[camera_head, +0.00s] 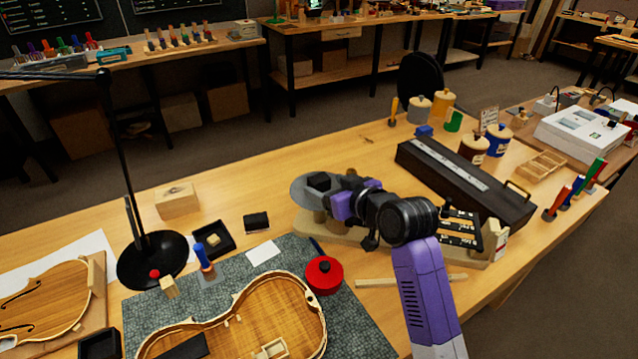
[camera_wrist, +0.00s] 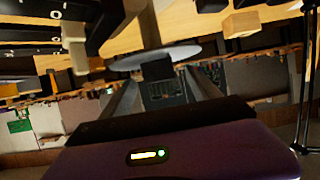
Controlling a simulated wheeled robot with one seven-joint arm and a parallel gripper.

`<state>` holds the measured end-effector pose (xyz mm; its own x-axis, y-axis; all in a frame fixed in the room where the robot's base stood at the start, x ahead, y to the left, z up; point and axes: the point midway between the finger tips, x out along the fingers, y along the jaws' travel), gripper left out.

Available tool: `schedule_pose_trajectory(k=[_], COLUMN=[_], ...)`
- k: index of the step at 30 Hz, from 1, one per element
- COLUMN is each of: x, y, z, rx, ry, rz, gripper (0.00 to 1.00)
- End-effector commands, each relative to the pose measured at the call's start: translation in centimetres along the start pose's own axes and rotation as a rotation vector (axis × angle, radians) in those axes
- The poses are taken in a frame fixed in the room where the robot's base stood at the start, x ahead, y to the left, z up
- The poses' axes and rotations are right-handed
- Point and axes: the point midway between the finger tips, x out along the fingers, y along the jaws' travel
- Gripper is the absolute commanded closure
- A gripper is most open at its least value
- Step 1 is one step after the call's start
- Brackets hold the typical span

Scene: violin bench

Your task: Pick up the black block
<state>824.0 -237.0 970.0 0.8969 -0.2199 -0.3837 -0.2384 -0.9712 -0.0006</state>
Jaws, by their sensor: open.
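A small black block (camera_head: 318,181) stands on a grey round disc (camera_head: 300,191), which sits on a wooden base on the bench. My gripper (camera_head: 334,187) reaches in from the right, close beside the block, low over the disc. In the wrist view, which appears upside down, the block (camera_wrist: 157,70) is ahead of the open fingers (camera_wrist: 160,88), roughly centred between them, with the disc (camera_wrist: 155,55) at it. I cannot tell whether either finger touches the block. Other black items lie elsewhere on the bench.
A long dark case (camera_head: 465,185) stands right of my arm. A red round tin (camera_head: 324,274) and an open violin body (camera_head: 270,312) are in front. A black lamp (camera_head: 120,170) rises at left. Bare bench (camera_head: 320,150) lies behind the disc.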

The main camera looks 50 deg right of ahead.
Motion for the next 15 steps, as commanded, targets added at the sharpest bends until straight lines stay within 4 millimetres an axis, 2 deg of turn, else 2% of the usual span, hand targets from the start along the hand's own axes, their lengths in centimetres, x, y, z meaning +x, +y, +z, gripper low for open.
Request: schedule_pose_trajectory(k=[9,15], x=[4.1,4.6], y=[0.2,0.2], z=[-0.5,-0.4], rx=[0.000,0.000], ry=[0.001,0.001], rz=[0.001,0.001], gripper=[0.29,0.29])
